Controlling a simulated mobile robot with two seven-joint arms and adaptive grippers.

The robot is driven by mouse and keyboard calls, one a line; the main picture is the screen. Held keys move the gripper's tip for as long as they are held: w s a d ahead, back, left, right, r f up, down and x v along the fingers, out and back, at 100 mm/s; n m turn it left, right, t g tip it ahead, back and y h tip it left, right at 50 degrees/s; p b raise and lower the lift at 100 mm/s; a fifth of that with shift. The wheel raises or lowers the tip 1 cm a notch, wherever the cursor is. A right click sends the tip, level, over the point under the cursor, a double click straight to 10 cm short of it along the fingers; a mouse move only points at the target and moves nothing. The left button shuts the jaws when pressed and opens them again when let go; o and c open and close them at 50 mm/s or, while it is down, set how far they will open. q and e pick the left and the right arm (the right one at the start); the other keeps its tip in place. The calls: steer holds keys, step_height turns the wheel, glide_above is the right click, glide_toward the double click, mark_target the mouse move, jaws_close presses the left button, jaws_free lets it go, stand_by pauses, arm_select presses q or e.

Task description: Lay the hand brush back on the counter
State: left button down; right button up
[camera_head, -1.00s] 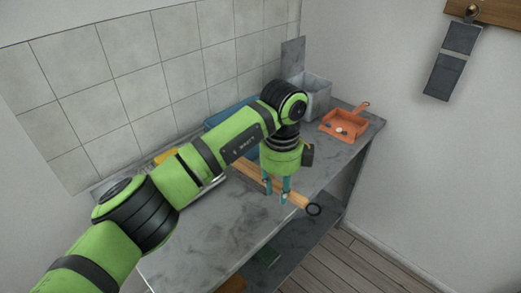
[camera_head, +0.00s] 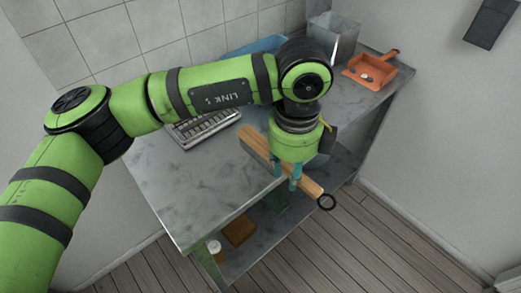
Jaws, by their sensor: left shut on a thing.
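The hand brush (camera_head: 308,186) has a long wooden body with a black ring at its handle end. My left gripper (camera_head: 286,178) points down and is shut on it. The brush lies across the front edge of the grey counter (camera_head: 190,185) in the picture, with its ring end out past that edge. I cannot tell whether it touches the counter or hangs above it. My right gripper is not in view.
An orange dustpan (camera_head: 370,71) with small bits in it lies at the counter's far right end. The counter's left front is bare.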

arm_select(q)
steer(key=w+a+f, duration=0.1)
steer(key=a, duration=0.1)
steer(key=w+a+f+p, duration=0.1)
steer(key=a+f, duration=0.1)
steer(key=w+a+f, duration=0.1)
steer(key=w+a, duration=0.1)
steer(key=shift+w+a+f+p, duration=0.1)
steer(key=shift+a+f+p, duration=0.1)
steer(key=shift+p, duration=0.15)
steer(key=shift+a+f, duration=0.1)
steer(key=shift+f, duration=0.05)
step_height(320, 180, down, 3)
steer(key=shift+f+p, duration=0.1)
steer(key=shift+p, duration=0.55)
steer(key=shift+f, duration=0.3)
steer(key=shift+w, duration=0.1)
steer(key=shift+f, duration=0.1)
